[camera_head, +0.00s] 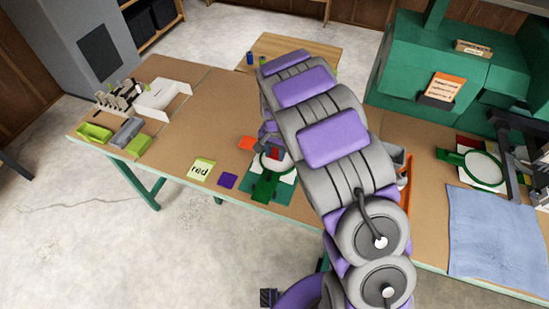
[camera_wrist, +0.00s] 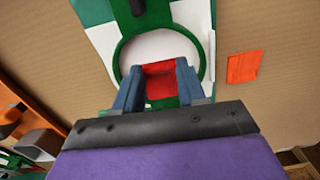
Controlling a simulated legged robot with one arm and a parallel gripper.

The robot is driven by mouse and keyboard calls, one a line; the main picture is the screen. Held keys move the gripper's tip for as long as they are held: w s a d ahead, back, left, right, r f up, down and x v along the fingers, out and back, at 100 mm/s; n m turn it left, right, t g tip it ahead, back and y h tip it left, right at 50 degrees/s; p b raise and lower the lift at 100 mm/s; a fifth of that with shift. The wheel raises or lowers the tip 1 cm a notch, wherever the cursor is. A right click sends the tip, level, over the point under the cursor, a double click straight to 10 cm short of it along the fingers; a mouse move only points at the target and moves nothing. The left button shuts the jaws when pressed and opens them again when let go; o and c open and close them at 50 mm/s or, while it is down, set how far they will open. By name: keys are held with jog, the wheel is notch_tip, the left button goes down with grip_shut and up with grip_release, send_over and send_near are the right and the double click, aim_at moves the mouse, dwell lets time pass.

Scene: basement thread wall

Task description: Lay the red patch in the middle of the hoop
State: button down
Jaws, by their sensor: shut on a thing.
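The red patch (camera_wrist: 160,82) is between the two blue fingers of my gripper (camera_wrist: 158,74), which is shut on it. In the wrist view it shows inside the outline of the green hoop (camera_wrist: 122,48), toward the ring's lower part in the picture. The hoop holds white cloth (camera_wrist: 158,45). I cannot tell whether the patch touches the cloth. In the head view the hoop (camera_head: 265,188) lies on the table with its green handle toward the near edge, and a bit of red patch (camera_head: 274,153) shows over it. My arm hides most of my gripper there.
An orange patch (camera_wrist: 243,67) lies beside the hoop. A purple patch (camera_head: 228,180) and a note reading "red" (camera_head: 201,169) lie to the left. Another hoop (camera_head: 482,168) and a blue cloth (camera_head: 498,235) are at the right. The table's left middle (camera_head: 200,115) is clear.

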aim_at(277, 156)
jog(key=f, duration=0.1)
jog(key=d+f+b, duration=0.1)
jog(key=f, duration=0.1)
jog(key=shift+f, duration=0.1)
jog(key=shift+a, duration=0.2)
jog(key=c, duration=0.9)
grip_release()
jog(key=shift+a, duration=0.25)
jog(key=shift+c, duration=0.2)
jog(key=shift+o, duration=1.4)
jog(key=shift+s+d, duration=0.1)
jog(key=shift+d, duration=0.25)
